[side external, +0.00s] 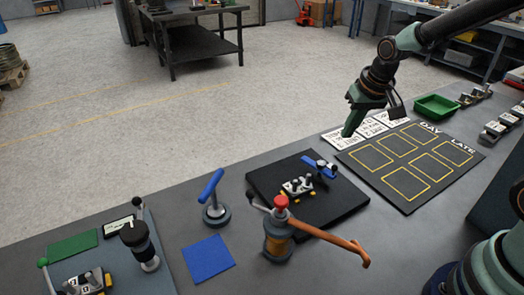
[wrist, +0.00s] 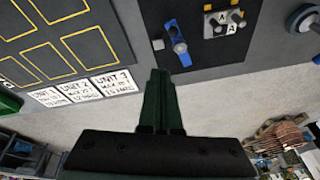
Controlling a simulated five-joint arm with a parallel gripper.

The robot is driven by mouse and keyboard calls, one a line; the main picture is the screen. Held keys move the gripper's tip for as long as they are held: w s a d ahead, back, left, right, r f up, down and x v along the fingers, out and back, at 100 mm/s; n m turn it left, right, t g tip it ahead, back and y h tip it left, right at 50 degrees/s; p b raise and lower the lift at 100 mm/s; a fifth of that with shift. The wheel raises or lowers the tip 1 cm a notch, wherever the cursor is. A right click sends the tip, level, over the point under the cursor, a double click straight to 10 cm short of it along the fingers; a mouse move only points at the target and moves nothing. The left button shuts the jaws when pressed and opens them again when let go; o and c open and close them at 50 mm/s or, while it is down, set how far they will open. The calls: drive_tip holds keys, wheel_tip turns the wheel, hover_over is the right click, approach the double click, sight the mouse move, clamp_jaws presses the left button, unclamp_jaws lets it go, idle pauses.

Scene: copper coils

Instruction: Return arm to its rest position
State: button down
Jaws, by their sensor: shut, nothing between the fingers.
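My gripper (side external: 352,122) hangs from my arm above the bench's far edge, between the black work mat and the yellow-outlined board. In the wrist view my gripper (wrist: 160,75) shows its green fingers together, with nothing between them. No object is in contact with it that I can see.
The black mat (side external: 270,185) holds a blue clamp (side external: 322,165) and a small lettered block (side external: 297,186). The outlined board (side external: 410,200) is bare, beside white unit labels (side external: 378,122). A green tray (side external: 437,107) stands behind. A red-topped post with an orange arm (side external: 281,225) stands in front.

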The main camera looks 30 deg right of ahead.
drive_tip(key=s+a+r+n+t, duration=0.2)
drive_tip(key=s+r+n, duration=0.1)
drive_tip(key=s+r, duration=0.6)
drive_tip(key=shift+s+r, duration=0.4)
drive_tip(key=shift+s, duration=0.55)
drive_tip(key=c, duration=1.3)
unclamp_jaws()
drive_tip(key=shift+s+a+n, duration=0.15)
drive_tip(key=shift+s+n, duration=0.05)
drive_tip(key=shift+n, duration=0.1)
drive_tip(key=o, duration=0.5)
drive_tip(key=shift+o, duration=0.2)
drive_tip(key=shift+w+m, duration=0.25)
drive_tip(key=shift+m, duration=0.35)
drive_tip(key=w+f+m+g, duration=0.1)
drive_tip(key=w+f+m, duration=0.2)
drive_tip(key=f, duration=0.3)
drive_tip(key=w+f+m+g, duration=0.1)
drive_tip(key=w+f+m, duration=0.2)
drive_tip(key=f+m, duration=0.2)
drive_tip(key=w+f+m+g, duration=0.1)
drive_tip(key=w+f+m, duration=0.3)
drive_tip(key=f, duration=0.3)
drive_tip(key=shift+a, duration=0.15)
